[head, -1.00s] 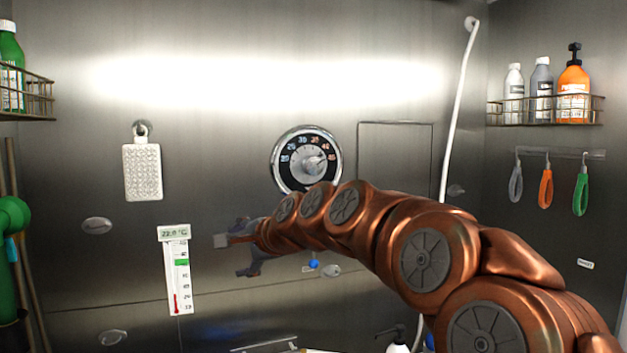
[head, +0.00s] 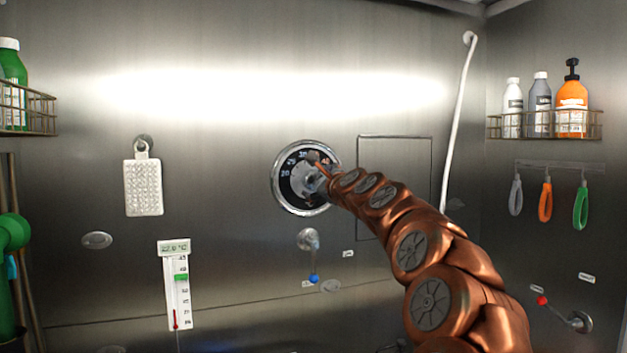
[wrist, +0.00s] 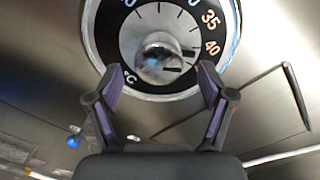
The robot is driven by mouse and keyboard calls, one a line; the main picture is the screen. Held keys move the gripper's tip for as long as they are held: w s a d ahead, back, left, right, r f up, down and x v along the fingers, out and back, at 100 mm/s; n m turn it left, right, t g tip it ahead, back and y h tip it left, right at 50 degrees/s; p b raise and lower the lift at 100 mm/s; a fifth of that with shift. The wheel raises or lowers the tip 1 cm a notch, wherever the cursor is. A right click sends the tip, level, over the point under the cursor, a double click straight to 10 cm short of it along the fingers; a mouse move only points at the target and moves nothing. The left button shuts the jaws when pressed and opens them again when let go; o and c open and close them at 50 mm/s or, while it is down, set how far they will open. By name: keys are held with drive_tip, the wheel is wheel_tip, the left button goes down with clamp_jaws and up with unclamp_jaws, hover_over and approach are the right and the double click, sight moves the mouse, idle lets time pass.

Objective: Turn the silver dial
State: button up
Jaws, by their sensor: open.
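The silver dial (head: 298,182) is on the metal back wall, inside a black ring with numbers and a chrome rim. In the wrist view its round knob (wrist: 159,60) sits in the upper middle, with 35 and 40 to its right and °C to its lower left. My gripper (wrist: 160,75) is open, with its two purple-lined fingers left and right of the knob's lower part. I cannot tell whether they touch it. In the head view my gripper (head: 318,172) covers the right part of the dial.
A thermometer (head: 176,290) reading about 22 °C and a white perforated pad (head: 143,187) are left of the dial. A blue-tipped lever (head: 309,240) is below it. A red-tipped lever (head: 575,319), a bottle rack (head: 508,133) and hanging loops (head: 545,202) are at right.

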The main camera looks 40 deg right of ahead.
sight(316, 181)
drive_tip(key=shift+p+x, duration=0.4)
drive_tip(key=shift+x, duration=1.55)
drive_tip(key=shift+s, duration=0.1)
drive_tip(key=c, duration=1.1)
